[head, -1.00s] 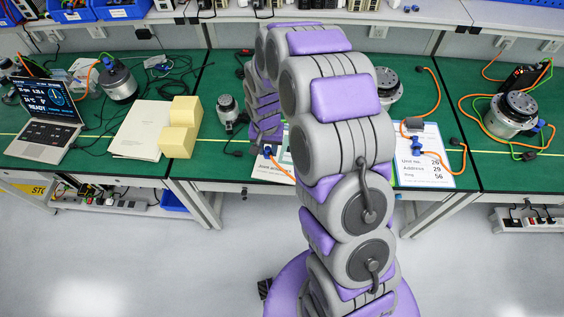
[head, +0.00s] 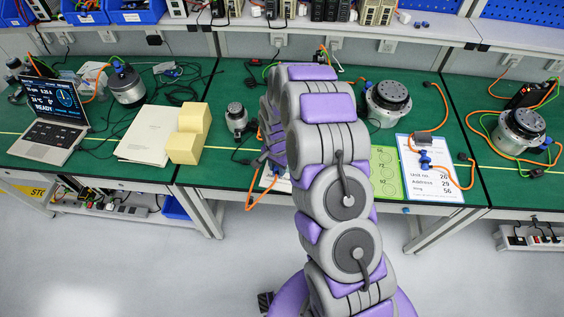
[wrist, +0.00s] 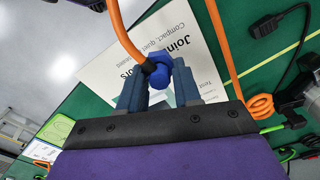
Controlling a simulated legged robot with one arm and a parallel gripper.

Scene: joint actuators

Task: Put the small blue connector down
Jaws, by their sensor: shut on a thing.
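In the wrist view, the small blue connector (wrist: 158,72) sits between the blue-grey fingers of my gripper (wrist: 159,85). The gripper is shut on it. An orange cable (wrist: 121,32) runs from the connector toward the top of the picture. Behind the fingers lies a white printed sheet (wrist: 118,65) on the green bench top. I cannot tell the gap between connector and sheet. In the head view my arm hides most of the gripper. There, the white sheet (head: 270,181) shows partly at the bench's front edge, with an orange cable (head: 250,199) looping over the edge.
A small actuator (head: 236,117), yellow blocks (head: 184,148), papers (head: 148,132) and a laptop (head: 50,128) stand left of my arm. A green card (head: 386,170), a white unit sheet (head: 440,190) and larger actuators (head: 388,100) (head: 520,125) are right. A black plug (wrist: 265,28) lies near the sheet.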

